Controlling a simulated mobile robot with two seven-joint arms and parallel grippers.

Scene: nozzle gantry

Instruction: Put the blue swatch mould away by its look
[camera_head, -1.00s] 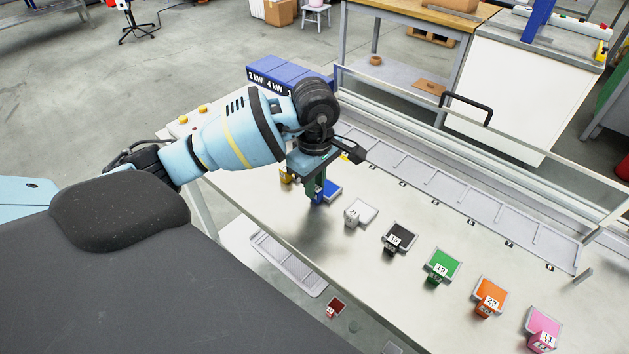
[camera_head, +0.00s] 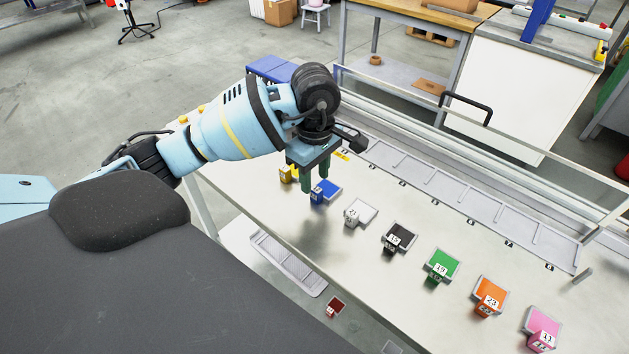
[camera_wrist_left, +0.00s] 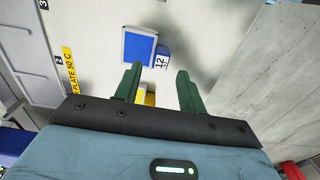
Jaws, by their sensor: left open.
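The blue swatch mould (camera_head: 329,188) lies on the bench in a row of coloured moulds, between a yellow one and a white one. It has a blue square face in a pale frame and a blue block with a white tag. In the left wrist view the mould (camera_wrist_left: 138,48) lies just beyond the fingertips, and its tag seems to read 12. My left gripper (camera_head: 315,180) is open and empty, pointing down above and beside the mould; contact cannot be told. A long grey slotted tray (camera_head: 440,188) runs along the back of the bench. My right gripper is not in view.
White (camera_head: 360,212), black (camera_head: 400,237), green (camera_head: 443,263), orange (camera_head: 490,295) and pink (camera_head: 543,327) moulds continue the row rightward. A yellow mould (camera_head: 286,173) sits close behind my fingers. A yellow "PLATE 50 C" label (camera_wrist_left: 68,70) is beside the tray. A clear rail borders the back.

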